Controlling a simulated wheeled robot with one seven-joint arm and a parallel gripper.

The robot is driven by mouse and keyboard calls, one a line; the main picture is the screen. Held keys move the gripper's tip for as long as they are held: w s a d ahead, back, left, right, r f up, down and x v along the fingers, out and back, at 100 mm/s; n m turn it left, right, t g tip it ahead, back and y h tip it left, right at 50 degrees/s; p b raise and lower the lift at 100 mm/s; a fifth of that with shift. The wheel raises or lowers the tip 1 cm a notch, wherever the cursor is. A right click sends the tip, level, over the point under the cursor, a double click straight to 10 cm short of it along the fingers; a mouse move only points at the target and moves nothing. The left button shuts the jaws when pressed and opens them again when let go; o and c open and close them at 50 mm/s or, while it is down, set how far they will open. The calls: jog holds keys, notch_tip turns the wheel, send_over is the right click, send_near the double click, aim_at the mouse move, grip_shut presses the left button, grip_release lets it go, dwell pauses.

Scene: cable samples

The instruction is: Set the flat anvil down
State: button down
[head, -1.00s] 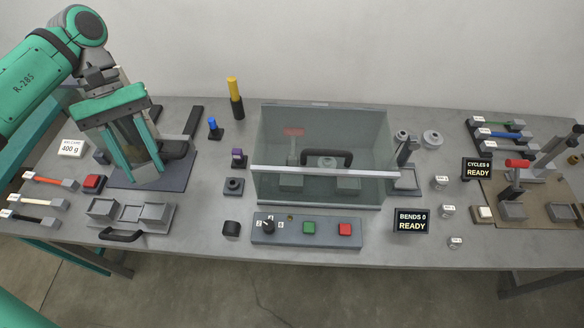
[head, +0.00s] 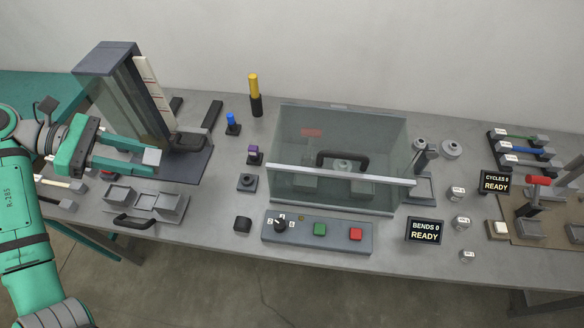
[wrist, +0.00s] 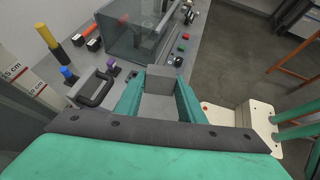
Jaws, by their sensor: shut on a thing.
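My gripper (head: 146,156) points to the right at the left end of the bench, its fingers shut on a small plain grey block, the flat anvil (head: 153,157). In the wrist view, the flat anvil (wrist: 162,79) sits between the fingertips of my gripper (wrist: 160,92). In the head view the block appears in front of the tall drop tester (head: 125,95) and behind the grey tray with square compartments (head: 172,216). The block's exact height above the bench is hard to tell.
A black handle (head: 134,223) lies at the tray's front. Blue-topped (head: 231,121) and purple-topped (head: 254,153) pieces stand to the right, with a yellow-and-black post (head: 255,95) behind. A clear enclosure (head: 340,155) fills the middle.

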jog(key=s+a+f+n+t, duration=0.1)
jog(key=a+f+n+t, duration=0.2)
jog(key=f+n+t, duration=0.3)
jog(key=n+t+y, duration=0.4)
jog(key=t, duration=0.3)
send_over(203, 226)
jog(key=a, duration=0.1)
notch_tip(203, 226, down, 16)
jog(key=shift+s+f, duration=0.15)
jog(key=shift+f, duration=0.05)
jog(key=shift+d+f, duration=0.5)
jog(key=shift+f, duration=0.15)
jog(key=shift+d+f, duration=0.1)
jog(key=shift+f, duration=1.5)
